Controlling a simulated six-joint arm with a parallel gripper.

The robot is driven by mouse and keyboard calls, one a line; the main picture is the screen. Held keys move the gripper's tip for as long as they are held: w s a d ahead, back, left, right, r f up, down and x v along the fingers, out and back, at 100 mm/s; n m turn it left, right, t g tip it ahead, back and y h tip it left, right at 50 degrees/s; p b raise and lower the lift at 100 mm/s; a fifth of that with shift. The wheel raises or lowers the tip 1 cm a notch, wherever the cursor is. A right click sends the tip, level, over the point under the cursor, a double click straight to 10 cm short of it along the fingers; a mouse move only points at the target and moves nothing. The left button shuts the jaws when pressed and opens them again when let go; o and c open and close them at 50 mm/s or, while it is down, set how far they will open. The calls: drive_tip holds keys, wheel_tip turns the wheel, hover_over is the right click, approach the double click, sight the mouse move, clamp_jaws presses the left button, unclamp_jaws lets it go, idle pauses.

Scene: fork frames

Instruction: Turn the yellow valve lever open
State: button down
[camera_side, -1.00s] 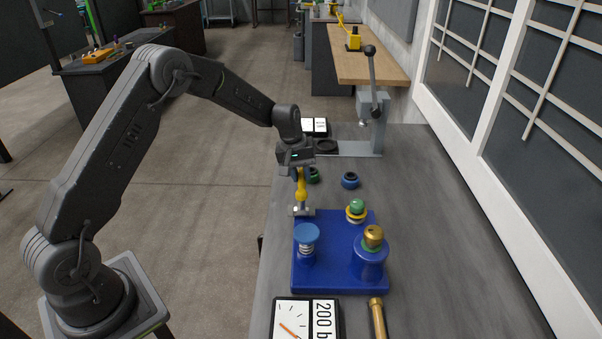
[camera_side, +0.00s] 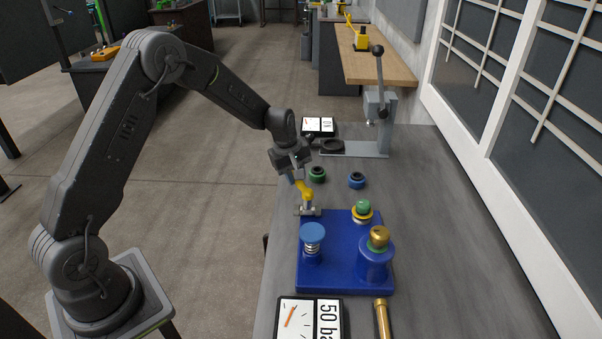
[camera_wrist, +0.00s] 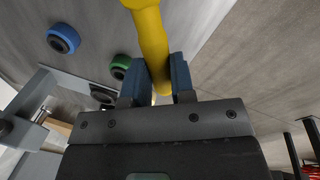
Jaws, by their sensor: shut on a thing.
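The yellow valve lever (camera_side: 304,188) rises from a metal fitting (camera_side: 308,210) at the back left corner of the blue block (camera_side: 345,272). It leans up and to the left in the side view. My gripper (camera_side: 293,176) is shut on the lever's free end. In the wrist view the yellow lever (camera_wrist: 152,40) runs down between my two blue-grey fingers (camera_wrist: 160,82), which flank it closely. The fingertips are small and partly hidden in the side view.
A gauge (camera_side: 309,320) reading "50 ba" lies at the front. A brass rod (camera_side: 382,318) lies beside it. Green (camera_side: 317,174) and blue (camera_side: 356,180) rings lie behind the block. A grey lever press (camera_side: 372,130) stands at the back. The right of the bench is clear.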

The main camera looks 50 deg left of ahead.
drive_tip(key=s+d+n+y, duration=0.2)
drive_tip(key=s+n, duration=0.4)
drive_tip(key=n, duration=0.6)
drive_tip(key=shift+s+g, duration=0.3)
drive_tip(key=shift+s, duration=0.1)
drive_tip(key=shift+d, duration=0.1)
drive_tip(key=c, duration=1)
unclamp_jaws()
drive_tip(key=shift+o, duration=0.2)
wheel_tip(320, 180, up, 14)
drive_tip(key=s+d, duration=0.2)
drive_tip(key=shift+f, duration=0.2)
